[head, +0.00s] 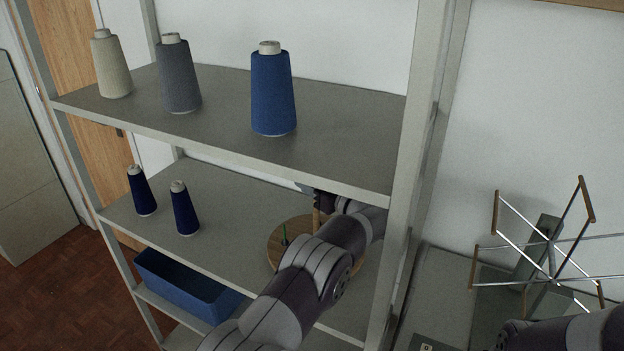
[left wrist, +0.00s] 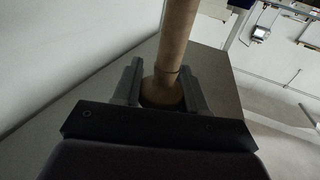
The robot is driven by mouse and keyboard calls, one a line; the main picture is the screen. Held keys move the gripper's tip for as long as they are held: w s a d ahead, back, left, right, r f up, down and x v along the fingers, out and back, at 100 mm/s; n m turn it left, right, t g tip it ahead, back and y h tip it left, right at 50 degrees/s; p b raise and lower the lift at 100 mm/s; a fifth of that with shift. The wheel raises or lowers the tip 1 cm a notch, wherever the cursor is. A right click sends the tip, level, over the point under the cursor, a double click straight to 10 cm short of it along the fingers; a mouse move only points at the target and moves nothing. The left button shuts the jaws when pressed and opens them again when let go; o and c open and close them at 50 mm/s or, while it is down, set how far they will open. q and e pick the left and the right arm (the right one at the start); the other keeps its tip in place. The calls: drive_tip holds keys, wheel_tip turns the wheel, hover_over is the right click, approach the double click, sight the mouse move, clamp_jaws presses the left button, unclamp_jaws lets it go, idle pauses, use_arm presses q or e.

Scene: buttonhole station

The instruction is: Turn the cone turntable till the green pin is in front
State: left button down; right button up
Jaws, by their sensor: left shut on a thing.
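The cone turntable (head: 274,250) is a round wooden disc on the middle shelf. My left arm hides much of it. The green pin (head: 285,236) stands upright on the left part of the disc as seen in the head view. My left gripper (head: 320,198) is over the disc, partly hidden by my arm. In the left wrist view the gripper (left wrist: 161,84) is shut on a wooden post (left wrist: 177,35), whose wider rounded part sits between the fingers. The post's top (head: 316,216) shows only a little in the head view. My right gripper is out of sight.
Two dark blue cones (head: 142,192) (head: 184,210) stand left on the same shelf. The upper shelf (head: 215,125) holds cream, grey and blue cones. A blue bin (head: 190,285) sits below. A shelf upright (head: 405,190) and a wire reel (head: 555,265) are at right.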

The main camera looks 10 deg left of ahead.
use_arm(q)
drive_tip(key=shift+r+n+y, duration=0.3)
drive_tip(key=shift+r, duration=0.3)
drive_tip(key=c, duration=0.7)
unclamp_jaws()
drive_tip(key=shift+g, duration=0.3)
drive_tip(key=shift+o, duration=0.2)
drive_tip(key=shift+f, duration=0.2)
drive_tip(key=shift+f, duration=0.2)
